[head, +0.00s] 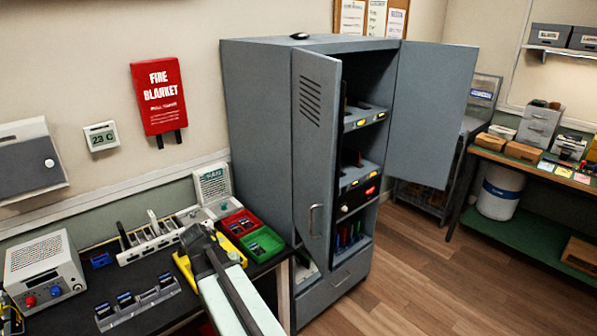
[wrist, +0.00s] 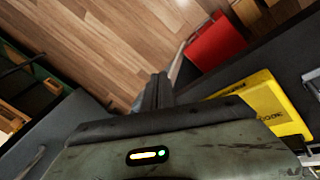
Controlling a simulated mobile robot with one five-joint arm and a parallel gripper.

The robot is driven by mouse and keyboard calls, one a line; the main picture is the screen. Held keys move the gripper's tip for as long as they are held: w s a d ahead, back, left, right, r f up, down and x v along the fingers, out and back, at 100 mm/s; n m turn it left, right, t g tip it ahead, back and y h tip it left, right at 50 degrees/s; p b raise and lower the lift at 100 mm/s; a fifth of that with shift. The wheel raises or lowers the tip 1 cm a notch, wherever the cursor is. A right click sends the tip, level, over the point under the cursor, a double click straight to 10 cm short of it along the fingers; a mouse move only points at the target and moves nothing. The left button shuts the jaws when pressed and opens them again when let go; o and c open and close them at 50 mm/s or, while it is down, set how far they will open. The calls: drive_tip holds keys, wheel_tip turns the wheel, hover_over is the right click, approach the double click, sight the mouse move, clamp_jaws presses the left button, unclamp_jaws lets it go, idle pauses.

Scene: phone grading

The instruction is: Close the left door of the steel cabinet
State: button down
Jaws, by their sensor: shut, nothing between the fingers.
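The steel cabinet (head: 255,130) stands upright in the middle of the head view. Its left door (head: 312,150), with vent slots and a vertical handle (head: 313,221), stands ajar and covers part of the interior. The right door (head: 432,115) is swung wide open. My arm enters the head view from the bottom, over the black bench, to the left of the left door. My gripper (wrist: 156,92) shows in the wrist view with its fingers together and nothing between them. The handle is not clearly visible in the wrist view. In the head view, my gripper is apart from the handle.
The black bench (head: 88,268) carries a red tray (head: 240,222), a green tray (head: 262,244) and a grey instrument (head: 45,268). A yellow object (wrist: 262,103) lies near my gripper. Wooden floor (head: 440,265) is clear right of the cabinet. Another workbench (head: 525,232) stands at far right.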

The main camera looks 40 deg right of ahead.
drive_tip(key=s+d+r+m+h+p, duration=0.15)
drive_tip(key=d+r+p, duration=0.25)
drive_tip(key=r+p, duration=0.4)
drive_tip(key=d+r+m+g+p, duration=0.15)
drive_tip(key=d+r+p, duration=0.35)
drive_tip(key=r, duration=0.5)
drive_tip(key=s+d+r+m+h+p, duration=0.1)
drive_tip(key=d+r+m+p, duration=0.1)
drive_tip(key=r+p, duration=0.7)
drive_tip(key=s+d+f+b, duration=0.5)
drive_tip(key=d+f+b, duration=0.2)
drive_tip(key=d+b, duration=0.1)
drive_tip(key=shift+s+f+b, duration=0.15)
drive_tip(key=shift+f+b, duration=0.25)
drive_tip(key=shift+b, duration=0.4)
